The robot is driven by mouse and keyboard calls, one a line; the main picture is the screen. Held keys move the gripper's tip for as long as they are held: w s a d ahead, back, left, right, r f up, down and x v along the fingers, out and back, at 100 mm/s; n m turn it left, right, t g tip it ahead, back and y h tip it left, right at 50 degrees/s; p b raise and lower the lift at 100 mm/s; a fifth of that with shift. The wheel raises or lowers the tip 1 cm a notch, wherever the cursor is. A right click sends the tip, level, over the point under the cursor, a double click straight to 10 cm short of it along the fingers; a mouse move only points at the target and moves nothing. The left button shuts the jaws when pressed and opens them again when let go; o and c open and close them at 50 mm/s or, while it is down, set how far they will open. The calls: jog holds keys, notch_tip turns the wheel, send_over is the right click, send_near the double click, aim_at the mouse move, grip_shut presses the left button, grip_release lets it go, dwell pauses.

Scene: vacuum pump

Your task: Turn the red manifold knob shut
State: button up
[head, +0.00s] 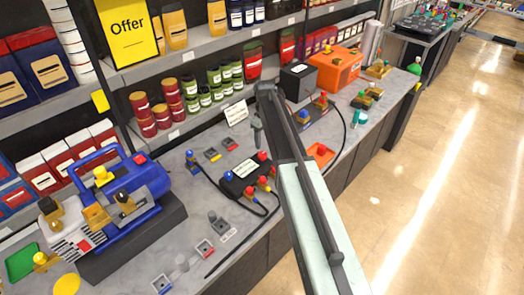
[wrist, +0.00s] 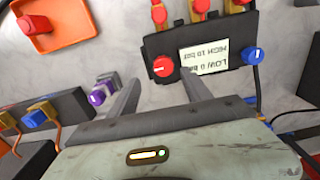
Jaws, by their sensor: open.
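The black manifold block (head: 238,186) lies on the grey bench in the head view, with a white label, a blue knob (head: 228,176) and a red knob (head: 262,156) on top. In the wrist view the red knob (wrist: 163,66) sits at the left end of the manifold label and the blue knob (wrist: 252,56) at its right end. My gripper (wrist: 160,88) is open and empty. Its two fingers point toward the red knob, which appears between and just beyond the tips, apparently not touched. In the head view my gripper (head: 257,132) hangs above the bench near the manifold.
Red-capped fittings (wrist: 158,14) stand along the manifold's far side in the wrist view. A purple-knobbed fitting (wrist: 104,92) is close to the left finger. An orange tray (head: 320,153) lies to the right. A blue pump (head: 130,180) stands at left. Black hoses cross the bench.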

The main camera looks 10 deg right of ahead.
aim_at(262, 153)
jog(key=f+b, duration=0.4)
jog(key=f, duration=0.1)
jog(key=f+b, duration=0.2)
jog(key=b, duration=0.1)
jog(key=shift+a+f, duration=0.35)
jog(key=shift+a, duration=0.05)
jog(key=shift+r, duration=0.1)
